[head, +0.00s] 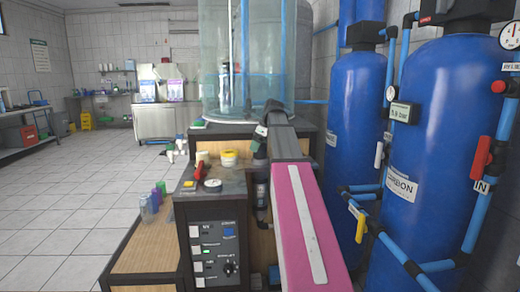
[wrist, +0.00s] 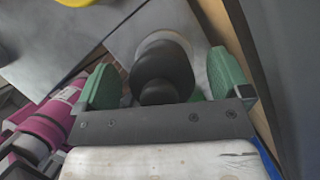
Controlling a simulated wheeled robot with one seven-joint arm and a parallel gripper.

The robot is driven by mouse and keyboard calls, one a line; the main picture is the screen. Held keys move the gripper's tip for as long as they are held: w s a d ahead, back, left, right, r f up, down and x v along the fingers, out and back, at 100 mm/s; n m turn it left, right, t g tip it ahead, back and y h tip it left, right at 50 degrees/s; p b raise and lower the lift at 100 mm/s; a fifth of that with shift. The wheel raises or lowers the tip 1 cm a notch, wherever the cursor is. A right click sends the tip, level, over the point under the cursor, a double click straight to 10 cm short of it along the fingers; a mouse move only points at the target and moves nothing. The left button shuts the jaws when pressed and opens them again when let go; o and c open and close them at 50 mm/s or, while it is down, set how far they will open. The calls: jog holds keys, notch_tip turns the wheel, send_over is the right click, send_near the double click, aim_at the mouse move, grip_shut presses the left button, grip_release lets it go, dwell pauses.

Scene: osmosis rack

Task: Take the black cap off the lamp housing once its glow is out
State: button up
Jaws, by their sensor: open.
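In the wrist view the black cap (wrist: 162,70) is a rounded, stepped knob with a pale ring (wrist: 165,42) beyond it. My gripper (wrist: 166,82) has green finger pads, one on each side of the cap. No glow shows around the cap or ring. In the head view my gripper (head: 258,150) points down at the bench's right side. A dark upright cylinder with a pale label (head: 262,191) stands below it; whether it is the lamp housing is unclear.
A control panel (head: 215,250) with a small green light faces front. A clear tank (head: 222,70) stands behind; blue tanks (head: 355,120) crowd the right. The left floor is open.

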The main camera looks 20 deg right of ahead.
jog(key=c, duration=0.9)
jog(key=shift+c, duration=0.2)
